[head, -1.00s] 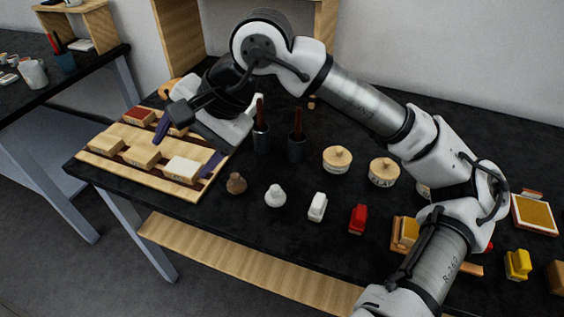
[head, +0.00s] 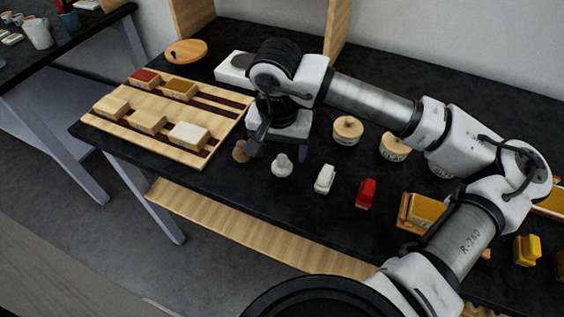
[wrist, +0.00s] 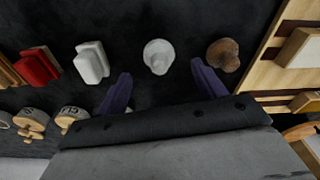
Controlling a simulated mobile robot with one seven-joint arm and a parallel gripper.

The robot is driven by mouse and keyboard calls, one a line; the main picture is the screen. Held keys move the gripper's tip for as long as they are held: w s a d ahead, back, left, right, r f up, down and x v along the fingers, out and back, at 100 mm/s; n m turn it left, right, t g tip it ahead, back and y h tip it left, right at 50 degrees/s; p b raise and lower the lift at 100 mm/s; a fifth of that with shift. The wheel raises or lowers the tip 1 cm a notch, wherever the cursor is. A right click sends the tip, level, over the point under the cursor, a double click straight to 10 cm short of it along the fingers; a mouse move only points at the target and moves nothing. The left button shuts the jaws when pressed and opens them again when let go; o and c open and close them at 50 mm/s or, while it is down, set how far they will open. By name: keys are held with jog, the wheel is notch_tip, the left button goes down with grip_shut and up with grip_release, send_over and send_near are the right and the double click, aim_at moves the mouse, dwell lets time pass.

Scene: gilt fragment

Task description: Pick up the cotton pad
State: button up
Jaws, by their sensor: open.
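A small white knobbed piece, which I take for the cotton pad, stands on the black table in the head view (head: 282,166). In the wrist view the cotton pad (wrist: 158,56) lies ahead of my gripper, in line with the gap between the two purple fingers. My gripper (wrist: 161,76) is open and empty, with the fingers spread to either side. In the head view my gripper (head: 280,149) hangs just behind the pad, and its wrist hides part of the fingers.
A similar brown knobbed piece (wrist: 223,54) stands close by the right finger. A white block (wrist: 91,62) and a red block (wrist: 37,66) stand on the other side. A wooden rack (head: 170,150) with several blocks lies at left. Round lidded wooden pots (head: 347,131) stand behind.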

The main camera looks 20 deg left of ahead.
aim_at(282, 157)
jog(key=f, duration=0.1)
jog(key=f+p, duration=0.1)
jog(key=f, duration=0.3)
jog(key=shift+w+p, duration=0.35)
jog(key=shift+p, duration=0.05)
jog(key=c, duration=1)
